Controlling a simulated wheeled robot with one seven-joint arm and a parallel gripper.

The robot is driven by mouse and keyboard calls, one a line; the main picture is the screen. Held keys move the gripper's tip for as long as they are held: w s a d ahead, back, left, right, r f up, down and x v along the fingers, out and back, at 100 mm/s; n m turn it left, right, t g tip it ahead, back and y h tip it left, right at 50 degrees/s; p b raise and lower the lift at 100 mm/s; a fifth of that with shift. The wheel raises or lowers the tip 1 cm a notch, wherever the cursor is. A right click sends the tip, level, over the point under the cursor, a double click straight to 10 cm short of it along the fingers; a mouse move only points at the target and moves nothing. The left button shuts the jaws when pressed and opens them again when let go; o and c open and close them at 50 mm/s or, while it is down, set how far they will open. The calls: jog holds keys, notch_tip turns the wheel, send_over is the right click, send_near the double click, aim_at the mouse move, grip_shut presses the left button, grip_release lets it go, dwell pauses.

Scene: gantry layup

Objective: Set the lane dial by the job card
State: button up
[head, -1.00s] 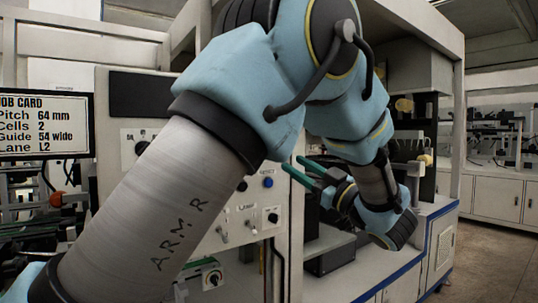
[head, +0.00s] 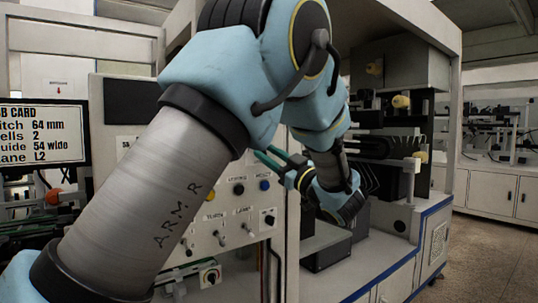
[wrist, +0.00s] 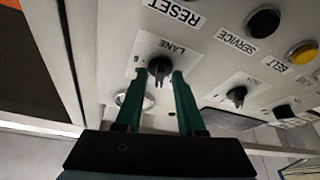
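The lane dial (wrist: 160,68) is a black knob on a white plate, under the label LANE in the wrist view. My gripper (wrist: 163,73) has two green fingers, spread apart, with their tips on either side of the knob. I cannot tell whether they touch it, and the setting is too unclear to read. In the head view my gripper (head: 264,157) is in front of the panel, and a black knob (head: 269,219) shows at the panel's lower right. The job card (head: 40,133) reads Pitch 64 mm, Cells 2, Guide 54 wide, Lane L2; its left edge is cut off.
The grey panel (head: 228,237) carries a blue button (head: 264,186), a black button (head: 239,189) and several switches close together. A yellow button (wrist: 302,53) and another black knob (wrist: 236,96) sit right of the dial.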

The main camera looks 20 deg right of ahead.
grip_shut()
jog(key=shift+f+b, duration=0.15)
jog(key=shift+b, duration=0.2)
jog(key=n+g+y+b, duration=0.1)
jog(key=n+b, duration=0.2)
jog(key=b, duration=0.1)
jog(key=n+g+y+b, duration=0.1)
jog(key=n+b, duration=0.3)
jog(key=shift+d+y+b, duration=0.2)
jog(key=shift+y+b, duration=0.15)
jog(key=shift+y, duration=0.05)
jog(key=shift+n+g+b, duration=0.6)
jog(key=shift+n+b, duration=0.4)
jog(key=shift+n, duration=0.1)
jog(key=shift+d+r+y, duration=0.1)
jog(key=shift+r+y, duration=0.2)
